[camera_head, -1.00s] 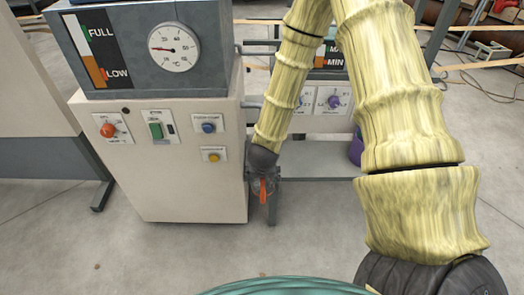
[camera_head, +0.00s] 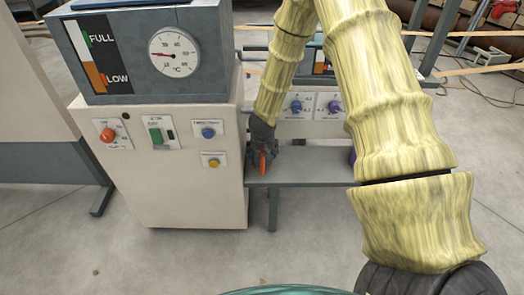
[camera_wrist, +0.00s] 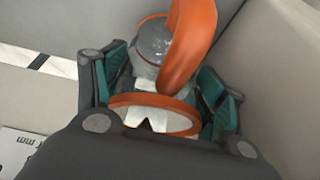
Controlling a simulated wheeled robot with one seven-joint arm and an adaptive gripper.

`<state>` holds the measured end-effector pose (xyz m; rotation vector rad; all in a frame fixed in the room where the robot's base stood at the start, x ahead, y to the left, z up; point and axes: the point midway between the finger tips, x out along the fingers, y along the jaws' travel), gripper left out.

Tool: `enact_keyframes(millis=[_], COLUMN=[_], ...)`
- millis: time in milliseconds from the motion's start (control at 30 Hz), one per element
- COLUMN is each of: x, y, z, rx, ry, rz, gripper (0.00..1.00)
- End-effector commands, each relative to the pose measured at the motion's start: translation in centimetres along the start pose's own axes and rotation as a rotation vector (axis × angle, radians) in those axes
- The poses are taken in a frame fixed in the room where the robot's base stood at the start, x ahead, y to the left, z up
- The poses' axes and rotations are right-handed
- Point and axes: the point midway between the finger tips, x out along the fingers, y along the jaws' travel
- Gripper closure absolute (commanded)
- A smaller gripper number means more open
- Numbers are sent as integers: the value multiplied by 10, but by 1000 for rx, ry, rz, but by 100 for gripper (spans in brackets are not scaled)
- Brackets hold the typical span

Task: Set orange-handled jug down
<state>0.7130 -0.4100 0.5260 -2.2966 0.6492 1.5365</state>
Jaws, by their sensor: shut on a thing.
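My gripper (camera_head: 261,145) is shut on the jug by its body, and the fingers (camera_wrist: 165,82) stand on both sides of it in the wrist view. The jug has an orange handle (camera_head: 262,162), which also shows large in the wrist view (camera_wrist: 194,45). Its grey, clear-looking body (camera_wrist: 150,42) is partly hidden by the handle and fingers. In the head view the jug is at the left end of a grey shelf (camera_head: 310,174), beside the cream cabinet. I cannot tell whether its base touches the shelf.
The cream cabinet (camera_head: 175,190) with knobs and a temperature dial (camera_head: 174,54) stands close on the left. A panel with blue and purple knobs (camera_head: 334,107) is behind the shelf. The shelf's middle looks bare; my arm hides part of its right end.

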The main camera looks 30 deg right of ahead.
Motion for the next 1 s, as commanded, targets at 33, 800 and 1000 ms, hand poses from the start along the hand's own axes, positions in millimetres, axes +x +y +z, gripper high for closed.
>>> enact_keyframes(millis=[33,800,1000], x=[2,10,10], y=[0,0,0], z=[-6,-4,-4], rx=[-1,0,0], ry=[2,1,1], rz=[0,-1,-1], gripper=[55,7,7])
